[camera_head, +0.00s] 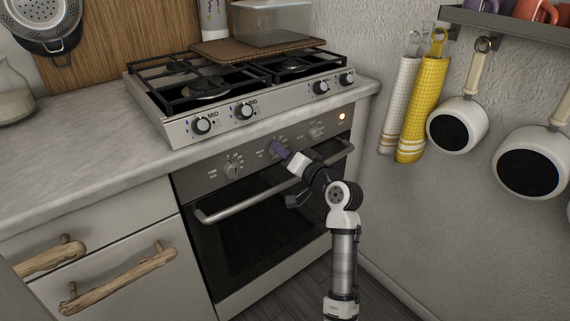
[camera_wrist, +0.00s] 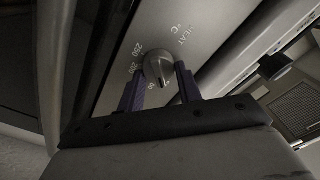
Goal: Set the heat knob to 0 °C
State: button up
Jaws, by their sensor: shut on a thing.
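The heat knob (camera_wrist: 157,67) is a grey metal dial on the oven's control panel. In the wrist view it is marked HEAT °C, with numbers such as 250 and 200 around its left side. Its raised grip runs roughly up and down in that picture; I cannot tell which number it points at.
The oven door handle (camera_head: 225,210) runs just below the panel, under my gripper. Other oven knobs (camera_head: 232,168) sit to either side. The stove top (camera_head: 240,95) with several knobs juts out above.

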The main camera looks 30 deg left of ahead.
jog(key=n+b, duration=0.8)
jog(key=shift+s+a+n, duration=0.1)
jog(key=shift+s+n, duration=0.1)
jog(key=shift+n, duration=0.1)
dwell(0.5)
jog(key=o, duration=1)
jog(key=v, duration=1.4)
jog(key=shift+a+r+n, duration=0.1)
jog(key=shift+n, duration=0.2)
